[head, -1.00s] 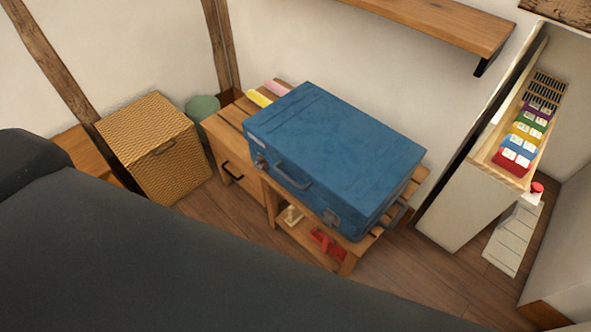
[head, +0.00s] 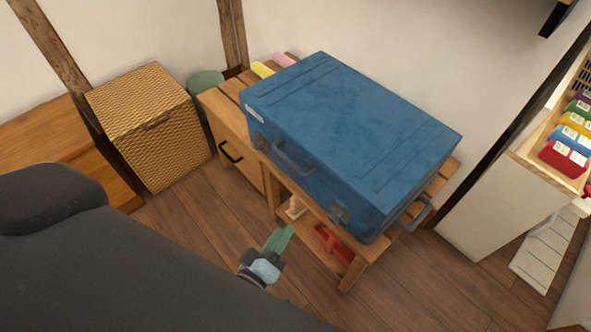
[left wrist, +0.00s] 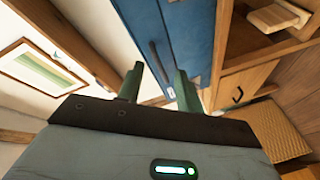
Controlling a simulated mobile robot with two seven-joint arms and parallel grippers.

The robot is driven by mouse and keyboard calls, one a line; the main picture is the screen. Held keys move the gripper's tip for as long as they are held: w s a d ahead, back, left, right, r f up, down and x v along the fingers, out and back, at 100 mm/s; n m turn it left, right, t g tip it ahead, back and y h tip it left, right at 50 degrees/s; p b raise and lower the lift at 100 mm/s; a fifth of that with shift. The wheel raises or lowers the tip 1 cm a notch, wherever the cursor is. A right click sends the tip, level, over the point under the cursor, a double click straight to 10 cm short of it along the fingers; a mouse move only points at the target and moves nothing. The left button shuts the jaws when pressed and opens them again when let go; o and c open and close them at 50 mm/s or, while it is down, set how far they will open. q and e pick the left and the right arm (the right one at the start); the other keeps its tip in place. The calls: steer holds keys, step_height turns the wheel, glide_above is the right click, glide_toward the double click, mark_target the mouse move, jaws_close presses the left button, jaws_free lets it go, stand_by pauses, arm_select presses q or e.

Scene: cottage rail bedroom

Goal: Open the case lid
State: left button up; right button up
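The blue case (head: 350,120) lies flat on a slatted wooden bench (head: 440,177), its lid down. Its front face has a grey handle (head: 291,160) between a left latch (head: 261,141) and a right latch (head: 339,214). I cannot tell whether the latches are fastened. My left gripper (head: 278,240) is below and in front of the case, apart from it. In the left wrist view the left gripper (left wrist: 158,84) has its two green fingers spread and nothing between them. The case (left wrist: 192,30) and its handle (left wrist: 158,60) show beyond the fingers. My right gripper is not in view.
A red object (head: 333,243) sits on the bench's lower shelf. A woven box (head: 150,125) and a green round thing (head: 205,84) stand left. A pale cabinet (head: 495,205) with coloured packets stands right. The wooden floor before the bench is clear.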

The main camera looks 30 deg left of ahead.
mark_target(289, 161)
arm_select(q)
steer(key=w+a+n+t+y+b, duration=0.1)
steer(key=w+a+n+y+b, duration=0.3)
steer(key=w+n+y+b, duration=0.3)
steer(key=w+n+y, duration=0.1)
steer(key=w+n, duration=0.4)
steer(key=n, duration=0.1)
steer(key=shift+w, duration=0.15)
steer(key=shift+b+x, duration=0.3)
steer(key=shift+x, duration=3.5)
steer(key=shift+a, duration=0.15)
jaws_close()
